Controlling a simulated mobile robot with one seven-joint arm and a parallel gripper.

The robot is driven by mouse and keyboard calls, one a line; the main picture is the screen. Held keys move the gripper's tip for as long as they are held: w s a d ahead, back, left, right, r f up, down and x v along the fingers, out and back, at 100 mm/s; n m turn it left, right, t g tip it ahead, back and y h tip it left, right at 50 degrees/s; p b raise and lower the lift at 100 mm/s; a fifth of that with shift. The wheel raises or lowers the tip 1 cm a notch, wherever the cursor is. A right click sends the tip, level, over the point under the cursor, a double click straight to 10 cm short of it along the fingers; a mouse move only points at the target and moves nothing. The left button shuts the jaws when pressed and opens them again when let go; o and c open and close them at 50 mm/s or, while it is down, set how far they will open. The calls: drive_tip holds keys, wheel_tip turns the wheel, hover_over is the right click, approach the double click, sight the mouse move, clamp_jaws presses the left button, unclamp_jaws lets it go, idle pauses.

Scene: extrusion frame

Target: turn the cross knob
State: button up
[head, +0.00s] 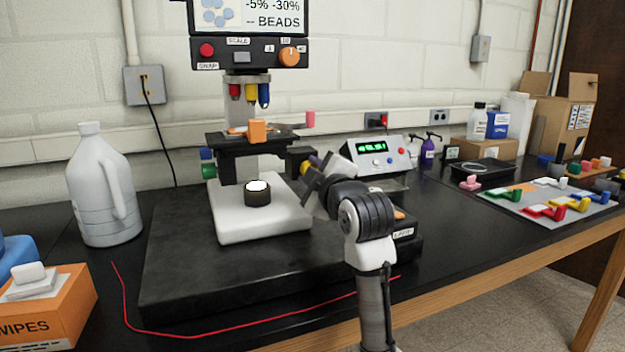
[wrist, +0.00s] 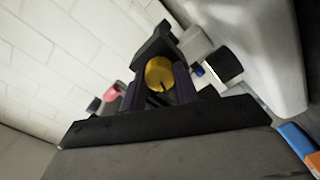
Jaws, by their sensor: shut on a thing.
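A yellow knob (wrist: 159,73) with a dark mark on its face sits between the two dark fingers of my gripper (wrist: 160,90) in the wrist view. My gripper is shut on it. In the head view my gripper (head: 311,174) reaches the right side of the microscope's black stage (head: 240,145), and only a small part of the yellow knob (head: 315,162) shows there. No label naming the cross knob is readable. The knob's lower part and shaft are hidden by my gripper.
The microscope's white base (head: 235,225) carries a black lamp (head: 258,195). A display box (head: 375,158) stands behind my arm. A white jug (head: 100,190) and an orange wipes box (head: 50,305) are at left. A grey tray (head: 545,205) lies at right.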

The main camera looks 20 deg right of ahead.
drive_tip(key=shift+n, duration=0.5)
drive_tip(key=o, duration=1)
drive_tip(key=shift+c, duration=0.2)
drive_tip(key=s+b, duration=0.2)
drive_tip(key=s, duration=1.2)
drive_tip(key=shift+d+b, duration=0.2)
drive_tip(key=shift+b, duration=0.1)
drive_tip(key=shift+w, duration=0.1)
